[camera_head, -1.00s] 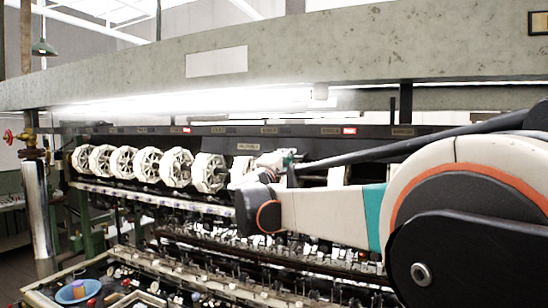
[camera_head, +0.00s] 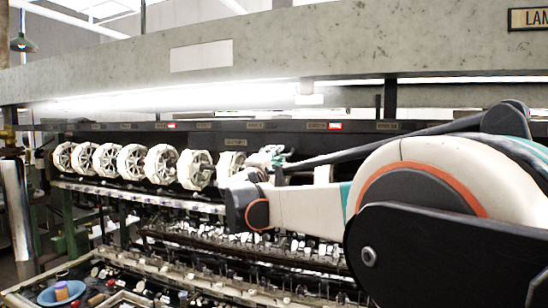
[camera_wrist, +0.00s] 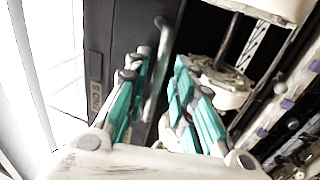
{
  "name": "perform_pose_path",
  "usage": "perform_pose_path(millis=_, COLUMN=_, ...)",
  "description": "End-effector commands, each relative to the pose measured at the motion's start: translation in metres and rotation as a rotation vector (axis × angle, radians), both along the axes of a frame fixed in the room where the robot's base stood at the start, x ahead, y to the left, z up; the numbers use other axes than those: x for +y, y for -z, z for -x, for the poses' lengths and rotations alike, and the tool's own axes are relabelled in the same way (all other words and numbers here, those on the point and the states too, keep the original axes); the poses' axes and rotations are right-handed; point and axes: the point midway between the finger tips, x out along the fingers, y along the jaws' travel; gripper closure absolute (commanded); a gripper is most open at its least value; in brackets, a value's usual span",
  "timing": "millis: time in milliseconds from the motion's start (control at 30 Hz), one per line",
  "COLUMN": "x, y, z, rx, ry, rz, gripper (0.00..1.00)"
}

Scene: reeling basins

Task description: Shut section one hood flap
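The hood flap shows in the wrist view as a dark panel (camera_wrist: 112,35) with a small plate (camera_wrist: 96,95) whose lettering I cannot read surely. A grey bar handle (camera_wrist: 158,75) runs along it. My gripper (camera_wrist: 160,65) has its teal and grey fingers apart, one on each side of the handle in the picture. I cannot tell whether they touch it. In the head view my gripper (camera_head: 270,157) is small and partly hidden by my arm, in front of the dark hood (camera_head: 330,142). How far the flap stands open is not clear.
White reels (camera_head: 132,162) stand in a row left of my gripper. A long pale beam (camera_head: 120,75) with a lamp crosses above. The basin bench below holds a blue bowl (camera_head: 62,293) and many small fittings. A metal post (camera_head: 18,210) stands at the left.

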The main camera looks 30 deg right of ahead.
Motion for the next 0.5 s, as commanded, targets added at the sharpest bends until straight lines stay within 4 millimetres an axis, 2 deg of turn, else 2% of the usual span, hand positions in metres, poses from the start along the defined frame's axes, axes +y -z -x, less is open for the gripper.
perform_pose_path(millis=233, x=0.003, y=0.0, z=0.002, rx=0.0, ry=-0.001, rz=0.002, gripper=0.77)
perform_pose_path(millis=500, x=0.029, y=0.009, z=0.022, rx=0.0, ry=-0.003, rz=0.001, gripper=0.77)
